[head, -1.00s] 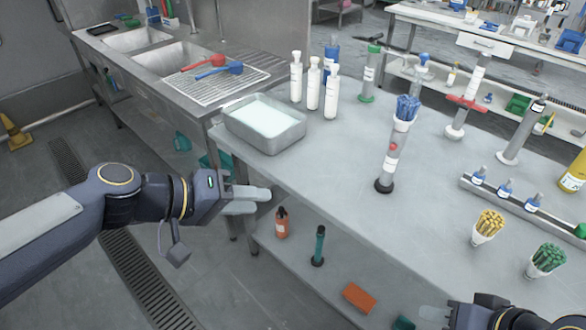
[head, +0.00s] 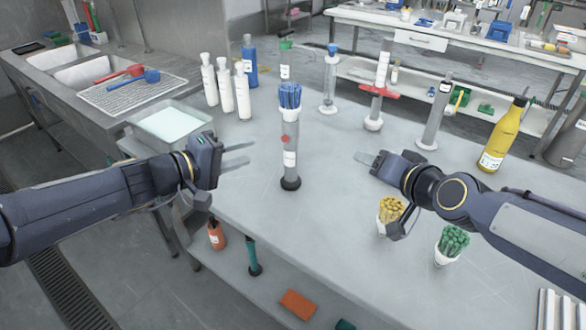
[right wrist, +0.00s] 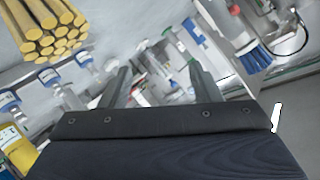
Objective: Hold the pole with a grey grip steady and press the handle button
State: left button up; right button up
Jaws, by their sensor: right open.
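A grey upright pole (head: 290,140) with a red button (head: 286,139) on its side and a black round base (head: 290,184) stands on the table. A white cup of blue sticks (head: 290,96) sits at its top; the blue sticks also show at the upper right of the right wrist view (right wrist: 255,56). My left gripper (head: 250,153) is open and empty, left of the pole and apart from it, fingers pointing at it. My right gripper (head: 362,158) is open and empty to the right of the pole, also apart; its spread fingers show in the right wrist view (right wrist: 160,80).
Cups of yellow sticks (head: 391,210) and green sticks (head: 453,242) stand near my right arm. White bottles (head: 226,88) and a tray of pale liquid (head: 172,124) are at the left back. A grey cylinder (head: 435,118) and yellow bottle (head: 503,136) stand right. The table before the pole is clear.

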aim_at(290, 149)
jog(key=w+a+f+n+t+h, duration=0.1)
jog(key=w+a+f, duration=0.1)
jog(key=a, duration=0.3)
jog(key=w+a+f+n+t+h, duration=0.1)
jog(key=w+a+f+t, duration=0.1)
jog(key=a, duration=0.3)
jog(key=w+a+f+n+t+h, duration=0.1)
jog(key=w+a+f+n+t, duration=0.1)
jog(key=a, duration=0.3)
jog(key=shift+w+a+f, duration=0.35)
jog(key=shift+w+f, duration=0.3)
jog(key=shift+w, duration=0.1)
jog(key=shift+a+r+n, duration=0.15)
jog(key=shift+a+n, duration=0.15)
jog(key=shift+a, duration=0.05)
jog(key=w, duration=0.5)
jog(key=w+a, duration=0.1)
jog(key=w, duration=0.1)
jog(key=shift+w, duration=0.25)
jog(key=shift+d, duration=0.1)
